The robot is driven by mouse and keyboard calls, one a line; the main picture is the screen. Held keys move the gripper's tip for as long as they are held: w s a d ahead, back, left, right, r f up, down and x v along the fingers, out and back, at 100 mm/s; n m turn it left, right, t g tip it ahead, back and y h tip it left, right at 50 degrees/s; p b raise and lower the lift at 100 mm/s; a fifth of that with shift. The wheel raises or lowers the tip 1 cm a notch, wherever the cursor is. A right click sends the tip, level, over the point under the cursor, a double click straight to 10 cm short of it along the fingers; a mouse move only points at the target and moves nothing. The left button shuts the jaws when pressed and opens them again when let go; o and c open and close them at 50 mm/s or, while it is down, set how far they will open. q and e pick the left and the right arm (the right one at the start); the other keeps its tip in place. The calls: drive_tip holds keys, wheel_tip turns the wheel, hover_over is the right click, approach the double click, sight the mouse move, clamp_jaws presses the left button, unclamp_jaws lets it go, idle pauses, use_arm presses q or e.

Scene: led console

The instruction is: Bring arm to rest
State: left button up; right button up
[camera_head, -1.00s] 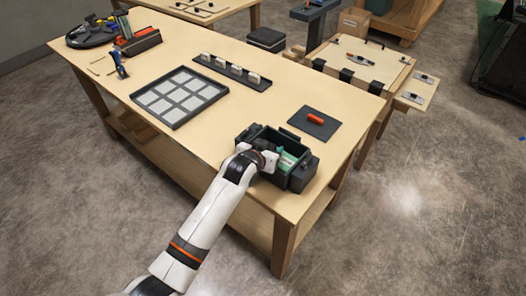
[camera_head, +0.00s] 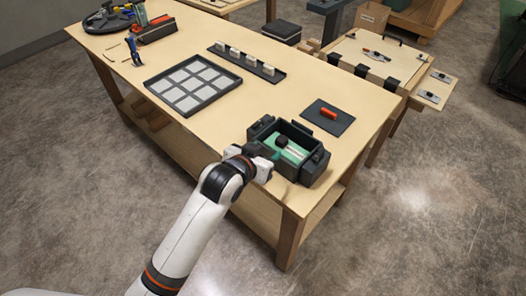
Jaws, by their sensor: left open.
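My left arm comes in from the lower left, white with black and orange bands. My left gripper (camera_head: 266,163) is at the near left side of the dark box (camera_head: 314,165) by the table's front edge. Its fingers are small here and partly hidden; it is open and nothing shows held in it. The box is open on top, with green and white contents (camera_head: 292,152) and a dark round piece inside. My right gripper is not in view.
The wooden table (camera_head: 235,118) bears a panel of grey squares (camera_head: 193,82), a rack of white blocks (camera_head: 247,62), and a dark plate with a red handle (camera_head: 328,113). A round tray (camera_head: 108,21) with tools is at the far left.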

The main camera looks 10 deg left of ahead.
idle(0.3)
use_arm(q)
drive_tip(key=s+a+f+n+g+y, duration=0.1)
drive_tip(key=s+a+f+g, duration=0.3)
drive_tip(key=s, duration=0.5)
drive_tip(key=s+a+f+n+g+y, duration=0.1)
drive_tip(key=s+a+f+y, duration=0.1)
drive_tip(key=s+a, duration=0.55)
drive_tip(key=s+a+f+g+y, duration=0.1)
drive_tip(key=s+a+f+g, duration=0.25)
drive_tip(key=s, duration=0.65)
wheel_tip(320, 180, down, 28)
drive_tip(key=s, duration=0.2)
drive_tip(key=s+a+f+g, duration=0.1)
drive_tip(key=s+f, duration=0.6)
drive_tip(key=s, duration=0.1)
drive_tip(key=s+a+f+g, duration=0.1)
drive_tip(key=s+a+f, duration=0.1)
drive_tip(key=s+f, duration=0.5)
drive_tip(key=shift+s+a+y, duration=0.25)
drive_tip(key=shift+s+y, duration=0.05)
drive_tip(key=shift+s, duration=0.2)
